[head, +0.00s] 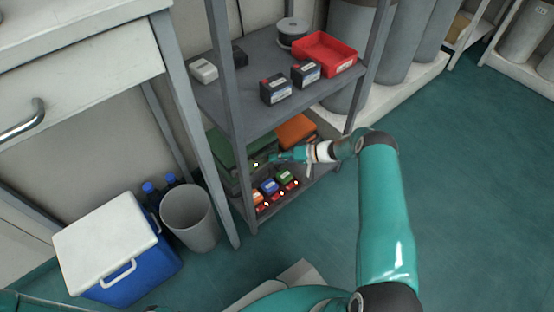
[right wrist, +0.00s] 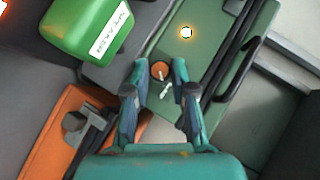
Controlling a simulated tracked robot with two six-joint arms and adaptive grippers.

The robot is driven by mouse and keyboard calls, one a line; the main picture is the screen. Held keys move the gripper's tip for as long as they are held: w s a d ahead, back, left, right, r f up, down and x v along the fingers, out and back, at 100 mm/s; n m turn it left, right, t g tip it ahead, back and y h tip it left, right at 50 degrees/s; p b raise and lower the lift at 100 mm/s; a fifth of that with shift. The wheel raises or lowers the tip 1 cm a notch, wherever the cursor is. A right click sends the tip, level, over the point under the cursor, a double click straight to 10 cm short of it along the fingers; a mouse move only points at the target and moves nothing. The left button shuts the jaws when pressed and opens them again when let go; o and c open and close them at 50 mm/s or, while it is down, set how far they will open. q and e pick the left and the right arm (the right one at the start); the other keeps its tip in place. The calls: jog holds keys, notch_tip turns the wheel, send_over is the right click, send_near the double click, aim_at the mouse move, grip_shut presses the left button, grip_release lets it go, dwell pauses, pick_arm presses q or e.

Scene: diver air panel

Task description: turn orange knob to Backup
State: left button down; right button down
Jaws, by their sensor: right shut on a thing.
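The orange knob (right wrist: 160,69) sits on a green case or panel (right wrist: 205,62) in the right wrist view, with a small pale pointer mark beside it. My right gripper (right wrist: 161,74) has its two fingers on either side of the knob, shut on it. A lit round lamp (right wrist: 186,32) is on the same panel, above the knob in the picture. In the head view, my right gripper (head: 268,159) reaches into the lower shelf by the green case (head: 224,146); the knob is too small to make out there. I cannot read the knob's position label. My left gripper is not in view.
A grey shelf rack (head: 240,103) stands over the work, its post close to my gripper. An orange case (head: 296,130) lies beside the green case. Coloured units, including a green one (head: 285,177), sit in front. A bin (head: 189,217) and cooler (head: 118,243) stand left.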

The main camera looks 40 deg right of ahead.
jog(key=shift+w+d, duration=0.15)
jog(key=shift+d, duration=0.1)
jog(key=c, duration=1.2)
grip_release()
jog(key=shift+o, duration=1.1)
jog(key=shift+a, duration=0.1)
jog(key=v, duration=1.2)
jog(key=shift+f, duration=0.1)
